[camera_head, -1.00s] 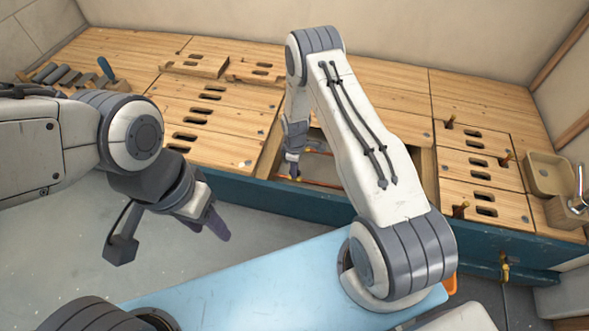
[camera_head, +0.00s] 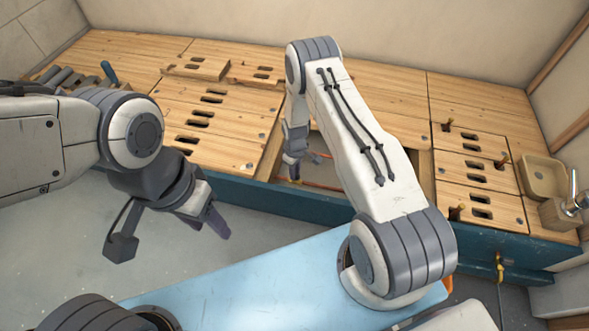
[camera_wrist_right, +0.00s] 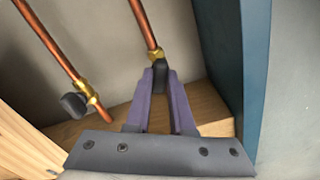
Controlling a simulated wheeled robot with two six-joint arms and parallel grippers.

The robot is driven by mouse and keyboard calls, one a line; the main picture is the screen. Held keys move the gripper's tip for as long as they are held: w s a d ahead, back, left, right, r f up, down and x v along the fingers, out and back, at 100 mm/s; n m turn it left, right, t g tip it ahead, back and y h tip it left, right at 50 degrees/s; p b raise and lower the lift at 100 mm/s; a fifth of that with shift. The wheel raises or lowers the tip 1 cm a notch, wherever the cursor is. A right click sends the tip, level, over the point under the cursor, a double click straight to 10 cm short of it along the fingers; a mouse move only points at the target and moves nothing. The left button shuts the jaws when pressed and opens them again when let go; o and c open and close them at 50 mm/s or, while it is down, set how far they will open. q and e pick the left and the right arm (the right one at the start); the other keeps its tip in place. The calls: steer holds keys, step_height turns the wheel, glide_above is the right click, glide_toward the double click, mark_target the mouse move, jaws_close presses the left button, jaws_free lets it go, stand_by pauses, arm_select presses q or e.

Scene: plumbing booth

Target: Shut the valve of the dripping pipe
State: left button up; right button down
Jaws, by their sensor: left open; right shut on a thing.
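In the right wrist view, a copper pipe (camera_wrist_right: 143,22) runs down to a brass valve fitting (camera_wrist_right: 155,54) with a dark handle (camera_wrist_right: 160,76). My right gripper (camera_wrist_right: 161,80) is shut on that handle, its purple fingers on either side. A second copper pipe (camera_wrist_right: 50,42) to the left has a brass fitting and its own dark knob (camera_wrist_right: 74,105), apart from my gripper. In the head view, my right gripper (camera_head: 292,158) reaches into the open bay of the wooden bench. My left gripper (camera_head: 210,222) is open and empty above the floor. No drip is visible.
The wooden bench top (camera_head: 385,85) has slotted panels, with one bay open. A blue wall (camera_wrist_right: 254,60) stands close to the right of my gripper. Tools (camera_head: 62,78) lie at the far left; a sink (camera_head: 547,174) is at the right. A light blue surface (camera_head: 250,275) lies in front.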

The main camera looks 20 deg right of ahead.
steer(key=m+p, duration=0.2)
steer(key=m, duration=0.4)
steer(key=shift+m, duration=0.3)
steer(key=m+p, duration=0.1)
steer(key=m, duration=0.5)
stand_by(0.4)
steer(key=c, duration=0.8)
jaws_free()
step_height(320, 180, up, 10)
steer(key=p, duration=0.4)
steer(key=shift+r+p, duration=0.25)
steer(key=shift+p, duration=0.1)
